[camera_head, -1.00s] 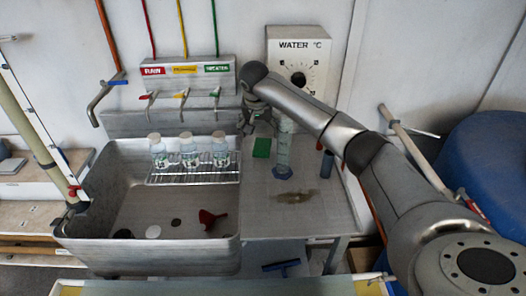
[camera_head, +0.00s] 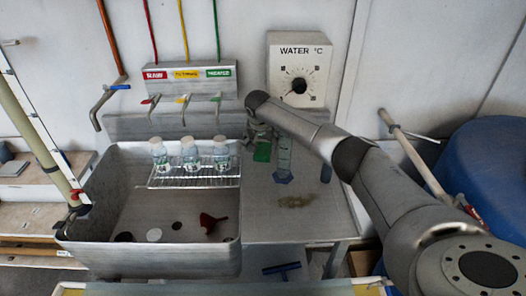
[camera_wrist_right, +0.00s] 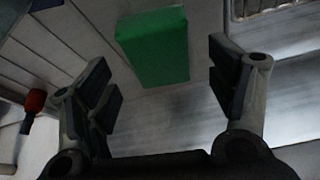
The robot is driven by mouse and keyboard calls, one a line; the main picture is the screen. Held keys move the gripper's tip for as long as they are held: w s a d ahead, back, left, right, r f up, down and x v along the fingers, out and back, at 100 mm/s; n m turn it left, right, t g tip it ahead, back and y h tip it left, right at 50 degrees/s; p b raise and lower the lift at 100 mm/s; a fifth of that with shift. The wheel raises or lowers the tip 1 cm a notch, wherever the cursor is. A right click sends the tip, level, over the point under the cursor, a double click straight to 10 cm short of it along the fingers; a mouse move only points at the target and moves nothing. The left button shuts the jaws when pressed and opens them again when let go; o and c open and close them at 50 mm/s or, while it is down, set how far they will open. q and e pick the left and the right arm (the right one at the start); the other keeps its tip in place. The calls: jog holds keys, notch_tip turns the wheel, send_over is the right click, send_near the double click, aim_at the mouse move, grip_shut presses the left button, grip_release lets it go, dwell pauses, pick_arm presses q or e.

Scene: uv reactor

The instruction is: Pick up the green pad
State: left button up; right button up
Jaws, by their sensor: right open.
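The green pad (camera_head: 262,152) lies on the metal counter beside the sink, partly hidden by my right gripper in the head view. In the right wrist view the green pad (camera_wrist_right: 154,46) is a plain green block lying ahead of the fingers, between their lines. My right gripper (camera_wrist_right: 165,88) is open and empty, its two fingers spread wide. In the head view my right gripper (camera_head: 258,136) hangs just above and behind the pad. It looks apart from the pad. My left gripper is not in view.
A clear cylinder with a blue base (camera_head: 283,165) stands close to the right of the pad. The sink (camera_head: 150,262) with a wire rack and three bottles (camera_head: 190,154) is to the left. A brown stain (camera_head: 296,201) marks the counter's front.

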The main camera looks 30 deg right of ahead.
jog(key=shift+x, duration=0.85)
jog(key=shift+f, duration=0.25)
jog(key=c, duration=0.9)
